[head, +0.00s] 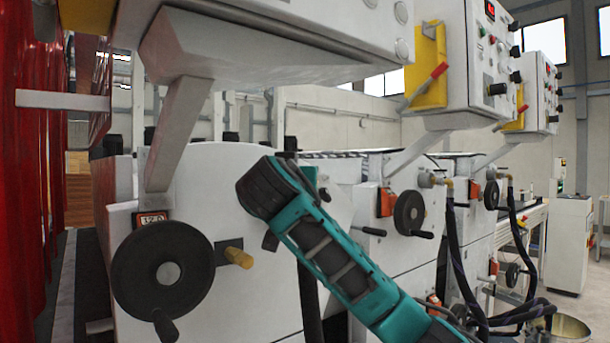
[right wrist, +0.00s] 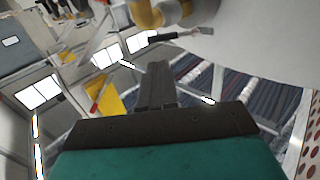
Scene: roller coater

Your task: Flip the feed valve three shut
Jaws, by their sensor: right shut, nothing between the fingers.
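In the right wrist view, a brass-coloured valve body (right wrist: 160,12) with a black-and-grey lever (right wrist: 182,34) is at the top, on a pale rounded surface. My right gripper (right wrist: 158,72) is shut and empty, its fingertips just below the lever with a small apparent gap; contact cannot be judged. In the head view my teal and black right arm reaches up and left across the machines; its fingers cannot be made out there. Brass fittings show on the near unit (head: 240,257) and the second unit (head: 447,184). No label shows which valve is three. My left gripper is out of view.
A black handwheel (head: 162,271) projects from the near unit, and another (head: 409,213) from the second. Dark hoses (head: 455,240) hang at the right above a bucket (head: 568,330). A control box (head: 455,60) overhangs the second unit. A red curtain (head: 35,180) lines the left.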

